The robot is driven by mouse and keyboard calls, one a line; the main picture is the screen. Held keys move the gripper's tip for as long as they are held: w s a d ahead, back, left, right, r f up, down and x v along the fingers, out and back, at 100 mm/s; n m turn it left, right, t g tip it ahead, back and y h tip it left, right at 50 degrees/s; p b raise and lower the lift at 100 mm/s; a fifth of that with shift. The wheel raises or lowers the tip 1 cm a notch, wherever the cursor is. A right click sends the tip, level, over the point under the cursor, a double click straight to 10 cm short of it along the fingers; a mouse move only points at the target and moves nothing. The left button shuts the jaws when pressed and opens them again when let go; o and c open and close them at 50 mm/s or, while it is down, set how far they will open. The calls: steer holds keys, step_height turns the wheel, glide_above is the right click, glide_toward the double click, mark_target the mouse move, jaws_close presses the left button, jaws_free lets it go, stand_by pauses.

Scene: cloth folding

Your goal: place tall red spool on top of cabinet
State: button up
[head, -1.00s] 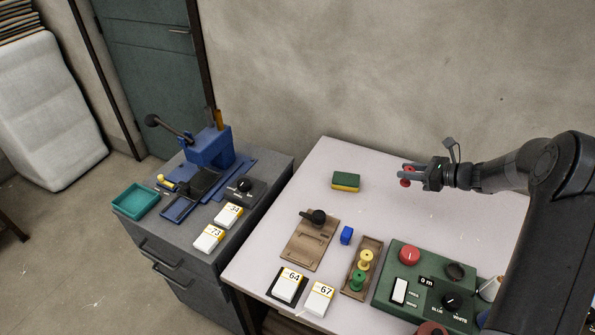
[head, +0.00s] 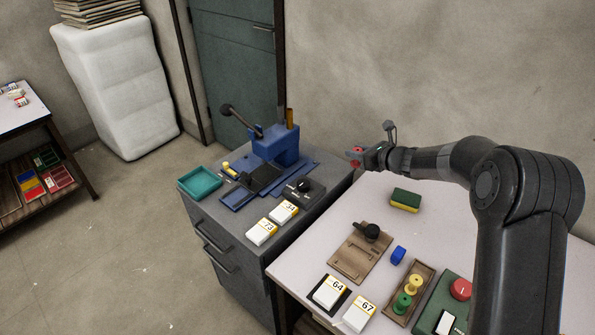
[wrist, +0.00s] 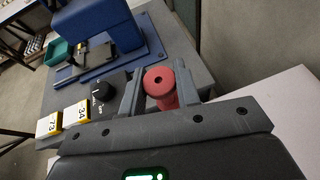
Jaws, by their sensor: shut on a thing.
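My gripper (head: 357,155) is shut on the tall red spool (wrist: 160,87), which stands between the two fingers in the wrist view. In the head view only a small red part of the spool (head: 356,150) shows at the fingertips. The grey cabinet (head: 232,244) stands to the left of the white table. My gripper with the spool is in the air near the back right corner of the cabinet top. A gap between spool and cabinet top cannot be measured from these views.
The cabinet top holds a blue press (head: 275,146), a teal tray (head: 200,183), a black knob box (head: 303,187) and number blocks 34 (head: 284,212) and 73 (head: 262,232). A green and yellow sponge (head: 405,200) lies on the white table (head: 320,235). Some cabinet top near the back right is bare.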

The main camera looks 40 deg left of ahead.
steer(key=a+f, duration=0.2)
steer(key=a, duration=0.1)
steer(key=s+a+f, duration=0.1)
steer(key=a+f, duration=0.1)
steer(key=a, duration=0.1)
steer(key=s+a+f, duration=0.1)
steer(key=a+f, duration=0.1)
steer(key=a, duration=0.1)
steer(key=shift+s+a, duration=0.2)
steer(key=shift+a, duration=0.05)
steer(key=shift+f, duration=2)
steer(key=shift+f, duration=0.15)
steer(key=o, duration=1)
steer(key=shift+o, duration=0.2)
steer(key=shift+r, duration=0.2)
steer(key=v, duration=1.2)
steer(key=shift+r, duration=0.1)
